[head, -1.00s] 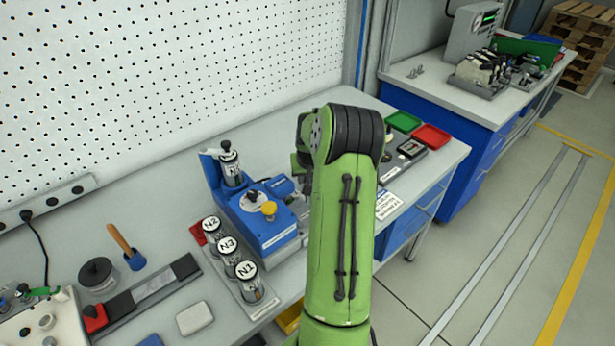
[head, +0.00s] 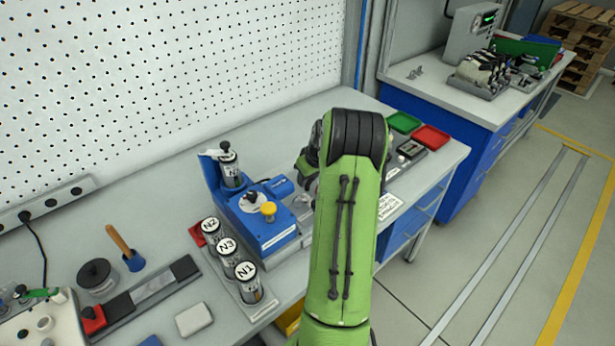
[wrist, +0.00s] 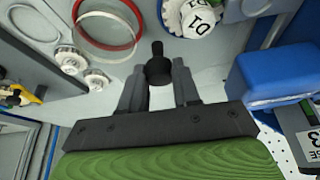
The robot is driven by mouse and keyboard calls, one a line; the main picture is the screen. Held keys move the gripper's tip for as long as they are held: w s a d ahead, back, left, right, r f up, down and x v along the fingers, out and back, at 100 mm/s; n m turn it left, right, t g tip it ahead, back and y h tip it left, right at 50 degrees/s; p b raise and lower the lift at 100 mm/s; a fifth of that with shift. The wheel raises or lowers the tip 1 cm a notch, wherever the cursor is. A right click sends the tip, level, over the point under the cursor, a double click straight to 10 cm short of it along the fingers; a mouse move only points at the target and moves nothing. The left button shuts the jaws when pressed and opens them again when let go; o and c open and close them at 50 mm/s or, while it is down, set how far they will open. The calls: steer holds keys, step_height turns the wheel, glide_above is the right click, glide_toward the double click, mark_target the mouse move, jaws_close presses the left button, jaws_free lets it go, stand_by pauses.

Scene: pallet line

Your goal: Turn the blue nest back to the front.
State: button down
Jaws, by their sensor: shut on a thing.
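A blue machine (head: 265,240) with a yellow knob (head: 268,209) stands on the bench in the head view. A blue upright part (head: 209,172) at its back left stands by a clear canister (head: 231,170). I cannot tell for certain which blue part is the nest. A blue block (wrist: 270,75) is at the right in the wrist view. My gripper (wrist: 158,82) is shut on a black knob (wrist: 158,66), which sits between its fingers. In the head view my own arm hides the fingers and the knob.
Canisters marked N2, N3 and N1 (head: 246,272) stand in a tray left of the machine. A green tray (head: 403,122) and a red tray (head: 431,136) lie at the bench's right end. In the wrist view, rings (wrist: 105,30) and small gears (wrist: 70,58) lie at upper left.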

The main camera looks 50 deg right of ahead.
steer(key=shift+d+n+y+p, duration=0.1)
steer(key=shift+n+y+p, duration=0.6)
steer(key=shift+n, duration=1.7)
steer(key=shift+n+y+p, duration=0.8)
steer(key=shift+n+y, duration=0.1)
steer(key=shift+n, duration=1.3)
steer(key=shift+n+y, duration=0.3)
steer(key=shift+n, duration=0.1)
steer(key=c, duration=0.8)
jaws_free()
steer(key=p+v, duration=0.1)
steer(key=v, duration=0.4)
steer(key=p+v, duration=0.1)
steer(key=v, duration=0.4)
steer(key=p+v, duration=0.2)
steer(key=v, duration=0.3)
steer(key=shift+w+r, duration=0.15)
steer(key=shift+r, duration=0.35)
